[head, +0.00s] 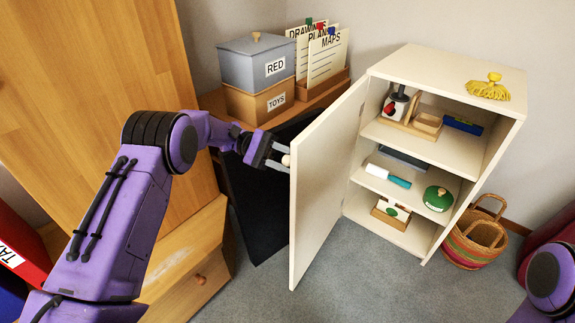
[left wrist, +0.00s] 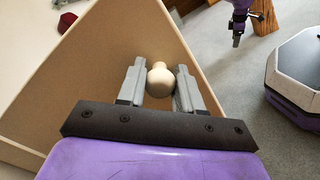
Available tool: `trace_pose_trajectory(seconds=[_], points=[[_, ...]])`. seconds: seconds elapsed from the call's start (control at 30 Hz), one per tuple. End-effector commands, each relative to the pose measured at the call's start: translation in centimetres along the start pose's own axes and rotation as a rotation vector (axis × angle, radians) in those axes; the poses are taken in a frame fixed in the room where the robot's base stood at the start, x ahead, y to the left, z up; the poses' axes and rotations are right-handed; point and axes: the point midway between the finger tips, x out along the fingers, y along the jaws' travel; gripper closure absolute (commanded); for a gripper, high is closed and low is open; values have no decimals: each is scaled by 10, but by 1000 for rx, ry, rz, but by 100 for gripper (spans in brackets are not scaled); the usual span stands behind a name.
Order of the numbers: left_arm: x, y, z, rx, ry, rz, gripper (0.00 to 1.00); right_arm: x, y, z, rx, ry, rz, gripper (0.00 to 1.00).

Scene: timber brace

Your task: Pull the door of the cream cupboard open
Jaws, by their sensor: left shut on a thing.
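The cream cupboard (head: 447,72) stands right of centre in the head view, and its shelves show. Its door (head: 318,190) stands wide open, swung out to the left. My left gripper (head: 284,161) is at the outer face of the door, shut on the round cream knob (head: 286,160). In the left wrist view the knob (left wrist: 160,79) sits between the two grey fingers (left wrist: 160,85), with the door face (left wrist: 115,58) behind it. My right gripper is not in the head view; only a part of my right arm shows at the lower right edge.
The shelves hold a green round object (head: 438,199), a blue box (head: 463,125) and other small things. A yellow tasselled item (head: 488,88) lies on top. A striped basket (head: 474,247) stands right of the cupboard. Labelled boxes (head: 258,100) stand on a wooden surface behind my left gripper.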

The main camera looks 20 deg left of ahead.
Motion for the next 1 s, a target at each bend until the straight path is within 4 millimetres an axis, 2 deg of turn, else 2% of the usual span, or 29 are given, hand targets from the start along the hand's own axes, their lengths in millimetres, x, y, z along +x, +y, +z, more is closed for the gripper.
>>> trace_pose_trajectory(seconds=[0.27,0.3,0.37,0.63,0.73,0.9,1.0], points=[[2,-1,-2,-6,0,-9,100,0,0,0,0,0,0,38],[2,-1,-2,-6,0,-8,62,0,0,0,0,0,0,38],[2,-1,-1,-6,0,-8,43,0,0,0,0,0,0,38],[2,0,-1,-4,-1,-7,41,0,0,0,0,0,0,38],[2,6,4,-3,-1,-6,41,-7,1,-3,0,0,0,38],[3,31,31,-3,-1,-6,41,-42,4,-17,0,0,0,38],[13,31,53,-3,-3,-8,41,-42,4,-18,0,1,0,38]])
